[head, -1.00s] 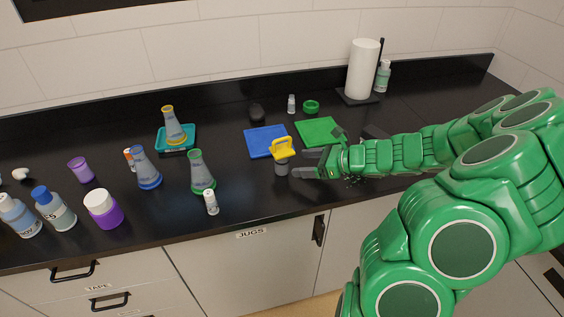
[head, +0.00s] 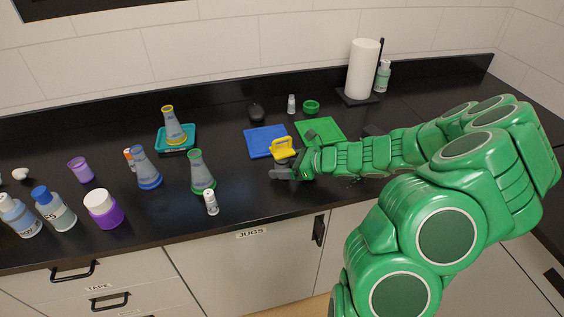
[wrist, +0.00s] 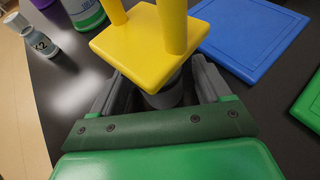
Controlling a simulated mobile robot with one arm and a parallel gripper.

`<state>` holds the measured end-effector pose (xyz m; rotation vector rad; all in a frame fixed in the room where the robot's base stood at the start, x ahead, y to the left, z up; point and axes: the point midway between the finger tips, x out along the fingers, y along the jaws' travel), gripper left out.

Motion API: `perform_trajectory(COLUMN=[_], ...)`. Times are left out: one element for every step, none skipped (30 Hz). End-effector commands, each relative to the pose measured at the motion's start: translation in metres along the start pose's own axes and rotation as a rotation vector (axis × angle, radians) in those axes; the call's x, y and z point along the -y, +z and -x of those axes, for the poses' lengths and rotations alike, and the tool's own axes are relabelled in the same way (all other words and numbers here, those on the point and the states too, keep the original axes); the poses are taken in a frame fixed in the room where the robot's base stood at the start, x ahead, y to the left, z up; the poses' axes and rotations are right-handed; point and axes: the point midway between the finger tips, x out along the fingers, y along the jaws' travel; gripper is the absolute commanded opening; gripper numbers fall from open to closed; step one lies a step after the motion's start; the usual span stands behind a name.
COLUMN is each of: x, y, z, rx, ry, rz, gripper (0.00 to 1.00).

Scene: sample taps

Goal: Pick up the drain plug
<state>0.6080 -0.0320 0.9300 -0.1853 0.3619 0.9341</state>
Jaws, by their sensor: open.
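The drain plug (head: 283,147) has a yellow loop handle on a square yellow plate and stands upright on the black counter. In the wrist view its yellow plate (wrist: 150,35) fills the top middle, and a grey stem shows below it. My gripper (head: 283,173) is open at the plug, low beside the counter. In the wrist view the two dark fingers of my gripper (wrist: 163,85) lie on either side of the grey stem, below the plate. The plate partly hides the stem and the fingertips, so I cannot tell whether they touch.
A blue mat (head: 262,142) and a green mat (head: 318,130) lie just behind the plug. A green-based flask (head: 198,172) and a small white bottle (head: 211,202) stand to its left. The counter's front edge is close; bare counter lies between plug and flask.

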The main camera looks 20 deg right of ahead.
Motion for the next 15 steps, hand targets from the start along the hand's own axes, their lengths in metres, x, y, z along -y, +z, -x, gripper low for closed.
perform_trajectory(x=[-0.0002, -0.0001, 0.0, 0.0001, 0.0001, 0.0002, 0.0002, 0.0002, 0.0002, 0.0002, 0.0002, 0.0002, 0.0002, 0.0002, 0.0002], y=[-0.0001, -0.0002, -0.0003, -0.0003, -0.0004, -0.0004, -0.0004, -0.0004, -0.0004, -0.0004, -0.0004, -0.0004, -0.0004, -0.0005, -0.0004], z=[-0.0021, -0.0027, -0.0033, -0.0035, -0.0036, -0.0036, -0.0035, -0.0035, -0.0034, -0.0034, -0.0034, -0.0034, -0.0034, -0.0034, -0.0034], rx=[0.0, 0.0, 0.0, -0.001, -0.001, -0.001, -0.001, -0.001, -0.001, -0.001, -0.001, -0.001, -0.001, -0.001, -0.001], ry=[0.001, 0.0, 0.0, 0.0, 0.0, -0.001, -0.001, -0.001, -0.001, -0.001, -0.001, -0.001, -0.001, -0.001, -0.001], rz=[0.0, 0.0, 0.0, 0.0, 0.0, 0.0, 0.0, 0.0, 0.0, 0.0, 0.0, 0.0, 0.0, 0.0, 0.0], gripper=[0.77, 0.77, 0.77, 0.77, 0.77, 0.77, 0.77, 0.77, 0.77, 0.77, 0.72, 0.66, 0.62, 0.57, 0.51])
